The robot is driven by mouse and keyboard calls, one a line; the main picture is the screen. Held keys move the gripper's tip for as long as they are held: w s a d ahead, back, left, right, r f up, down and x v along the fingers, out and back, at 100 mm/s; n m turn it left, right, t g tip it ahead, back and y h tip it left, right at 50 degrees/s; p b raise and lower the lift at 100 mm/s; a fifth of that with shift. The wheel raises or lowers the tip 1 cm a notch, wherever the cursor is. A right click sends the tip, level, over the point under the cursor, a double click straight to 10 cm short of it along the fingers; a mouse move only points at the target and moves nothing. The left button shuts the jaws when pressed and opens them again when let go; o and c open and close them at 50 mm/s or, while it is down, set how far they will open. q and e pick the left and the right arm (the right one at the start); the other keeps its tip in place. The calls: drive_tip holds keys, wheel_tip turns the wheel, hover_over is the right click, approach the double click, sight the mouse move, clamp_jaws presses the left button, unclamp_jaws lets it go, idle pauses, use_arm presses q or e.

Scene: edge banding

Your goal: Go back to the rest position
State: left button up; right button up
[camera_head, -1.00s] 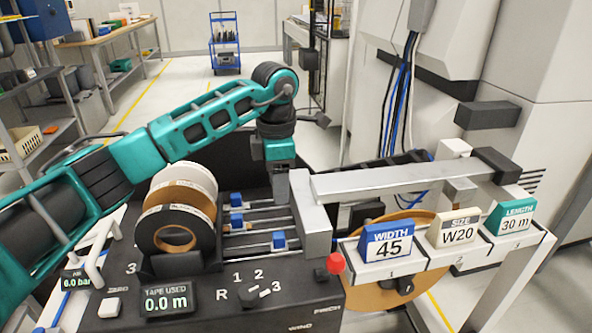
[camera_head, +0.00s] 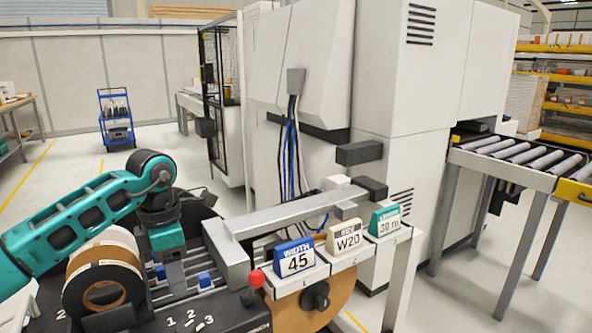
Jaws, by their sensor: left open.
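My left gripper (camera_head: 168,238) is at the end of the teal arm that comes in from the left. It points down over the dark bench unit, behind the tape rolls and left of the grey metal block. It is open; its fingertips are hard to make out, and I see nothing held in it. A black-sided tape roll (camera_head: 72,290) stands upright at the lower left, with white and brown rolls behind it. My right gripper is not in view.
A grey beam (camera_head: 290,212) runs right from the block. The WIDTH 45 (camera_head: 297,262), SIZE W20 (camera_head: 345,238) and LENGTH 30 m (camera_head: 388,222) blocks stand in a row. A red knob (camera_head: 257,278) sticks up nearby. A large white machine (camera_head: 405,90) and roller conveyor (camera_head: 500,150) stand behind.

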use_arm(q)
drive_tip(key=s+d+f+g+h, duration=0.1)
drive_tip(key=s+d+f+h, duration=0.25)
drive_tip(key=d, duration=0.45)
drive_tip(key=s+d+f+g+h, duration=0.1)
drive_tip(key=s+d+f+h, duration=0.2)
drive_tip(key=d+h, duration=0.35)
drive_tip(key=s+d+r+n+t+h, duration=0.3)
drive_tip(key=d+r+n+t+h, duration=0.1)
drive_tip(key=d+n+h, duration=0.55)
drive_tip(key=a+f+n+t+y, duration=0.5)
drive_tip(key=a+n+t+y, duration=0.15)
drive_tip(key=n, duration=0.65)
drive_tip(key=a+f+n+t+y, duration=0.55)
drive_tip(key=n+t, duration=0.25)
drive_tip(key=n, duration=0.6)
drive_tip(key=s+a+f+n+g+y, duration=0.2)
drive_tip(key=s+a+f+n, duration=0.2)
drive_tip(key=s+f, duration=0.2)
drive_tip(key=s+a+f+n+g+y, duration=0.3)
drive_tip(key=s+f+n, duration=0.1)
drive_tip(key=s+f, duration=0.2)
drive_tip(key=shift+s+a+f+n+g+y+p, duration=0.3)
drive_tip(key=shift+s+a+f+n+g+y, duration=0.05)
drive_tip(key=shift+a+f, duration=0.1)
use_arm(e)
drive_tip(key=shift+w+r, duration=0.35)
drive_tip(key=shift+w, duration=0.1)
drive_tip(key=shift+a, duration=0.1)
